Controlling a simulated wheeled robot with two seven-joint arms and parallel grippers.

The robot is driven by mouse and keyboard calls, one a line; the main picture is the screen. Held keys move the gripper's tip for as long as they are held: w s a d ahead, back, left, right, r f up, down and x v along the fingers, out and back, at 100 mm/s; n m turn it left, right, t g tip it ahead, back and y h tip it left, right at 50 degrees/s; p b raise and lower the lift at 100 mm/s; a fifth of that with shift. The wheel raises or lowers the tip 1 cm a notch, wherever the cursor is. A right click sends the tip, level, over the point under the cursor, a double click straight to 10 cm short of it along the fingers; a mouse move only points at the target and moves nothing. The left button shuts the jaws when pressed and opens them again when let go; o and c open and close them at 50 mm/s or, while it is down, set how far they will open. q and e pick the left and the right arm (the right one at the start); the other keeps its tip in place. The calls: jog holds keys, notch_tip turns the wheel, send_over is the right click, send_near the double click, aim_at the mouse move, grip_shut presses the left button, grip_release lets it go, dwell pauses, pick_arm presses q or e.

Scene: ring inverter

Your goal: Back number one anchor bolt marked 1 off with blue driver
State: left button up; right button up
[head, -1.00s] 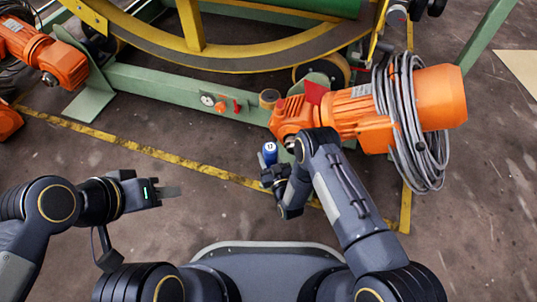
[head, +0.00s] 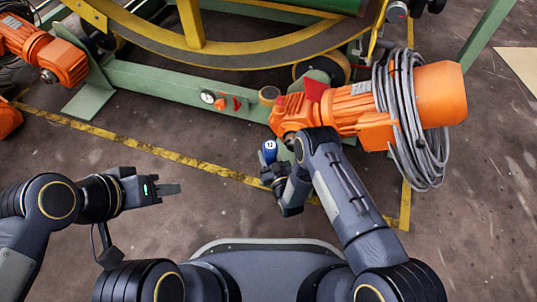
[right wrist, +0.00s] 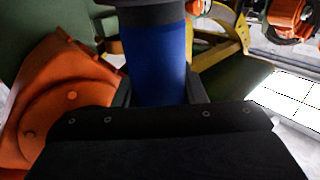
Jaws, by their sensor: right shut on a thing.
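The blue driver (head: 270,149) stands roughly upright in my right gripper (head: 272,168), just left of the orange gear motor in the head view. In the right wrist view the blue driver (right wrist: 160,62) shows as a thick blue cylinder with a dark collar, between the jaws of my right gripper (right wrist: 155,90), which is shut on it. My left gripper (head: 170,189) is held out over bare floor at left with nothing visible in it; its finger gap cannot be made out. I cannot make out the anchor bolt marked 1 in either view.
The orange motor (head: 345,112) with a coiled grey cable (head: 424,150) is close to my right arm. A yellow floor line (head: 150,150) crosses clear floor.

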aim_at(270, 147)
jog(key=shift+f, duration=0.55)
dwell(1.3)
jog(key=shift+r, duration=0.1)
dwell(0.5)
jog(key=shift+r+p, duration=1.85)
jog(key=shift+r, duration=0.8)
